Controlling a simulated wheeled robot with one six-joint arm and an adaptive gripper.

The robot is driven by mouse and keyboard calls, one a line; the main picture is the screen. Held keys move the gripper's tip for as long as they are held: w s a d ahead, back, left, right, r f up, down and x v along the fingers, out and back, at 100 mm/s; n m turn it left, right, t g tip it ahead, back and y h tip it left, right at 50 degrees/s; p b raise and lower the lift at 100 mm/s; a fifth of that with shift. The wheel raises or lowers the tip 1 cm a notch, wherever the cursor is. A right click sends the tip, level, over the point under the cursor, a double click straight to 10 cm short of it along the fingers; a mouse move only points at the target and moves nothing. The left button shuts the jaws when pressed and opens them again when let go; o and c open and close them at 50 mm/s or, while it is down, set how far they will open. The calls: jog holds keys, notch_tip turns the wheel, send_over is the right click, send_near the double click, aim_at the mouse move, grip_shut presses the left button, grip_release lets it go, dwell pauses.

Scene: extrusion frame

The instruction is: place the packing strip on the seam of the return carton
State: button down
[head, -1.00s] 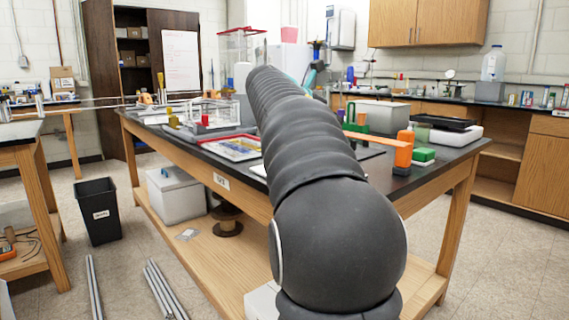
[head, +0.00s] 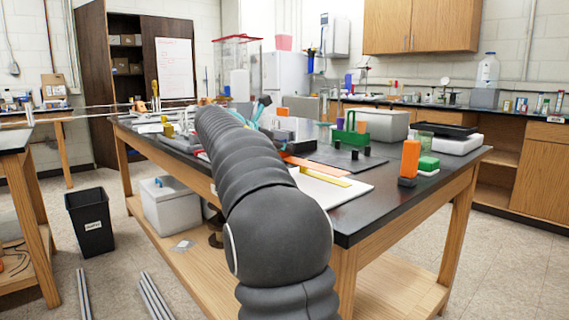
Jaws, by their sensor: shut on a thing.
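An orange strip (head: 318,167), apparently the packing strip, shows just right of my arm above the middle of the bench. Its left end is hidden behind the arm. It has moved along with the arm, so it appears held. Teal and dark parts, apparently of my gripper (head: 260,112), stick out beyond the arm; the fingertips are hidden. I cannot make out the return carton or its seam.
A white board with a yellow strip (head: 327,178) lies on the black bench (head: 365,212). An orange upright block (head: 410,159), a green block (head: 428,164), a green rack (head: 350,139) and a grey box (head: 381,124) stand to the right. A bin (head: 91,215) stands on the floor.

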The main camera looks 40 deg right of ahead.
aim_at(283, 158)
jog(key=shift+f, duration=2)
jog(key=shift+f, duration=0.15)
jog(key=c, duration=1.3)
grip_release()
jog(key=shift+a+r, duration=0.25)
jog(key=shift+a, duration=0.05)
jog(key=v, duration=1.1)
jog(key=shift+a, duration=0.25)
